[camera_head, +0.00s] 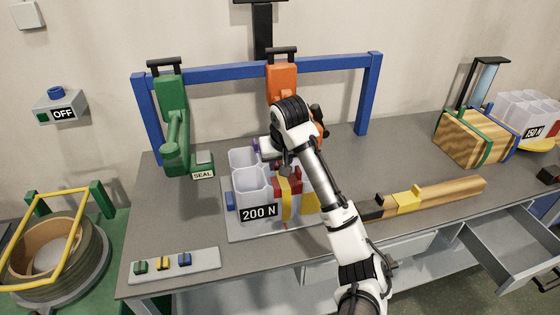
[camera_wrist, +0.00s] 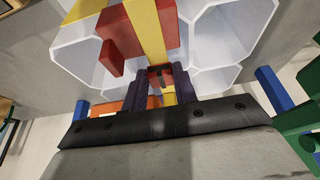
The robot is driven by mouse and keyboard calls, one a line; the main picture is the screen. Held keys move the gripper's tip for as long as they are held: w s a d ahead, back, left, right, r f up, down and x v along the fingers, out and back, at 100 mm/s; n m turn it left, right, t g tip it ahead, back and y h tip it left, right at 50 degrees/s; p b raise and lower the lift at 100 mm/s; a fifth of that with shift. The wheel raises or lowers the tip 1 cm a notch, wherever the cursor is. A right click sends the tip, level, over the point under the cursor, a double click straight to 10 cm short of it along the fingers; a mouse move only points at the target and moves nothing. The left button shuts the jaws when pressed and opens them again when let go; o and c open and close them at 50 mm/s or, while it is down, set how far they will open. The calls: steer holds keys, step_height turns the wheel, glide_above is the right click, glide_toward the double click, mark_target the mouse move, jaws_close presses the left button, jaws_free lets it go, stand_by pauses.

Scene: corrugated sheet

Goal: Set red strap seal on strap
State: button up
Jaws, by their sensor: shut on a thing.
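White hexagonal tubes (camera_head: 247,185) stand in a bundle marked 200 N on a grey plate. A yellow strap (camera_head: 287,208) runs down the bundle's front, over a red block (camera_head: 289,181). The wrist view shows the yellow strap (camera_wrist: 147,28) and the red block (camera_wrist: 122,32) close by. My gripper (camera_wrist: 163,78) is shut on a small red piece (camera_wrist: 155,70), which looks like the red strap seal, at the strap's line. Whether the seal sits around the strap or only beside it I cannot tell. In the head view my arm hides most of my gripper.
A tray (camera_head: 204,269) with green, yellow and blue seals lies front left. A green tool (camera_head: 172,120) and an orange tool (camera_head: 282,82) hang from a blue frame (camera_head: 225,72) behind. A wooden beam (camera_head: 445,194) lies right. A drawer (camera_head: 515,245) stands open.

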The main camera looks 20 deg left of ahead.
steer(key=o, duration=1)
steer(key=shift+o, duration=0.5)
steer(key=o, duration=0.3)
steer(key=shift+r+p, duration=2.2)
steer(key=shift+r, duration=0.8)
